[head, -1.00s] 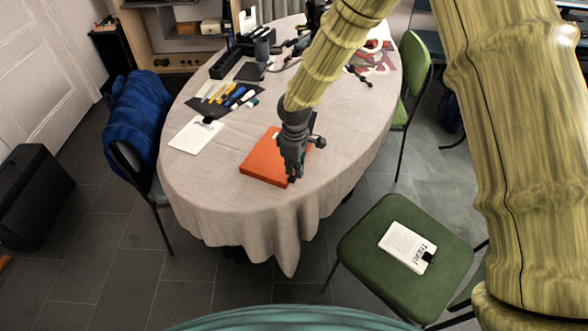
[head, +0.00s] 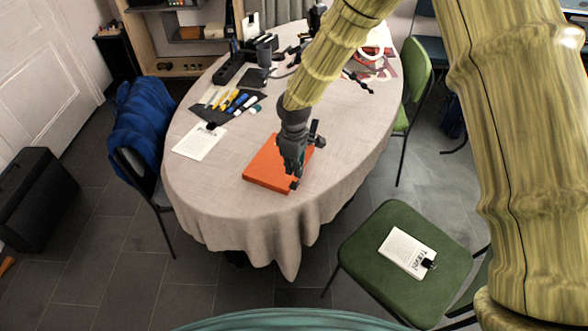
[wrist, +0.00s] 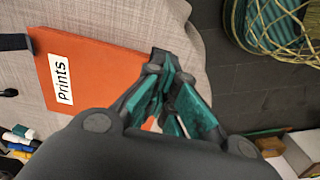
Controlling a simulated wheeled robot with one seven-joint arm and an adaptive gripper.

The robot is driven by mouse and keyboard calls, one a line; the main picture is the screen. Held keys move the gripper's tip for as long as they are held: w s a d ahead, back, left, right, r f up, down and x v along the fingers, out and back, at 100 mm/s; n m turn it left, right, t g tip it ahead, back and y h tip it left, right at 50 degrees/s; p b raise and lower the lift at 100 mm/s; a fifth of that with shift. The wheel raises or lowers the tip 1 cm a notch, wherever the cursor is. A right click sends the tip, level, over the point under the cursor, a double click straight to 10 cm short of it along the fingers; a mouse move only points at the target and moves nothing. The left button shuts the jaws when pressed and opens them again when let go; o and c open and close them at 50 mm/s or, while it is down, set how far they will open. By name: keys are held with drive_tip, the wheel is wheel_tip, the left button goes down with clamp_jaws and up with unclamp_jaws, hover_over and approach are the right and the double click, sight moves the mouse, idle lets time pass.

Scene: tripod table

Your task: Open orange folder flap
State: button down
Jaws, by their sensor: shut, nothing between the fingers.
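The orange folder (head: 266,172) lies closed and flat near the front of the table. In the wrist view the folder (wrist: 100,70) shows a white "Prints" label (wrist: 62,82) toward its left side. My gripper (head: 297,174) is shut and empty, pointing down at the folder's right side, close to that corner. In the wrist view my gripper (wrist: 168,82) overlaps the folder's edge and hides part of it. I cannot tell whether the fingertips touch the folder.
A clipped paper pad (head: 199,142) and pens on a dark mat (head: 228,103) lie to the left of the folder. Black desk items (head: 240,60) stand at the back. A green chair (head: 385,270) holding a notepad (head: 406,252) stands right of the table. The front tabletop is clear.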

drive_tip(key=shift+w+a+r+p, duration=0.1)
drive_tip(key=shift+r+p, duration=0.1)
drive_tip(key=shift+r, duration=0.15)
drive_tip(key=shift+a+r+p, duration=0.1)
drive_tip(key=shift+r+p, duration=0.05)
drive_tip(key=shift+r, duration=0.15)
drive_tip(key=shift+r, duration=0.15)
drive_tip(key=shift+w+a+r+p, duration=0.15)
drive_tip(key=shift+a+r+p, duration=0.15)
drive_tip(key=shift+r+p, duration=0.2)
drive_tip(key=shift+w+a+r+p, duration=0.1)
drive_tip(key=shift+a+r+p, duration=0.15)
drive_tip(key=shift+r+p, duration=0.25)
drive_tip(key=shift+r, duration=0.2)
drive_tip(key=shift+w+a+r+p, duration=0.2)
drive_tip(key=shift+a+r+p, duration=0.2)
drive_tip(key=shift+r, duration=0.15)
drive_tip(key=shift+w+a+r+p, duration=0.15)
drive_tip(key=shift+a+r+p, duration=0.2)
drive_tip(key=shift+r, duration=0.15)
